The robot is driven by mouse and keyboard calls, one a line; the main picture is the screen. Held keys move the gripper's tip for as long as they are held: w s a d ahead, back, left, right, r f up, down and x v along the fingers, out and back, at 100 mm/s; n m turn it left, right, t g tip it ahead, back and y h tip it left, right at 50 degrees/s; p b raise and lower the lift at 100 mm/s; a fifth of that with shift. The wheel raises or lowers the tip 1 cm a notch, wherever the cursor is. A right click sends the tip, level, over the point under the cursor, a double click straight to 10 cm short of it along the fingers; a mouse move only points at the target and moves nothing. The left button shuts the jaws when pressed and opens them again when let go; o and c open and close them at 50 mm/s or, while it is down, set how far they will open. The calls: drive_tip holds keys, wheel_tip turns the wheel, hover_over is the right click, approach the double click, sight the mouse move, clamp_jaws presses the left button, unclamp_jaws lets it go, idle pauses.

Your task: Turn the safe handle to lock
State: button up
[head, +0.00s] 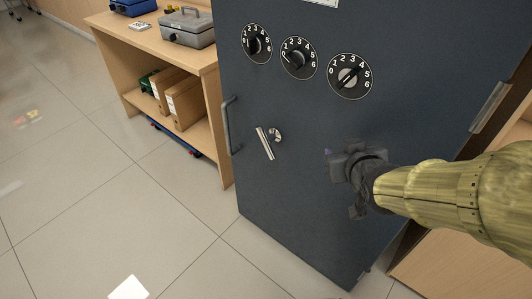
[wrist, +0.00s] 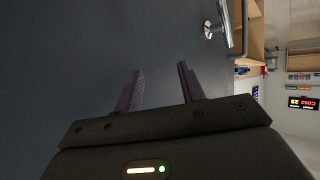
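The safe (head: 290,180) is a large dark blue-grey box with its front facing me. Its safe handle (head: 265,144) is a silver bar on a round hub, left of centre on the door, tilted with its top leaning left. In the wrist view the safe handle (wrist: 226,22) is at the upper right, beyond the fingers. My gripper (head: 343,182) is in front of the door, to the right of and a little below the handle, apart from it. In the wrist view my gripper (wrist: 161,80) has its two fingers spread, with nothing between them.
Numbered dials (head: 299,58) line the upper door. A fixed pull bar (head: 230,125) is at the door's left edge. A wooden shelf (head: 160,45) with a grey cash box (head: 187,28) and binders stands left. The tiled floor (head: 110,210) at the left is mostly clear.

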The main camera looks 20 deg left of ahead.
drive_tip(key=s+a+f+n+t+y+b, duration=0.3)
drive_tip(key=a+f+b, duration=0.7)
drive_tip(key=b, duration=1.1)
drive_tip(key=f+n+y, duration=0.1)
drive_tip(key=n+y, duration=0.1)
drive_tip(key=y, duration=0.2)
drive_tip(key=shift+a, duration=0.35)
drive_tip(key=p, duration=1.7)
approach(266, 141)
drive_tip(key=x, duration=0.2)
drive_tip(key=p+x, duration=0.2)
drive_tip(key=x, duration=0.7)
drive_tip(key=shift+a, duration=0.1)
drive_tip(key=shift+c, duration=0.2)
clamp_jaws()
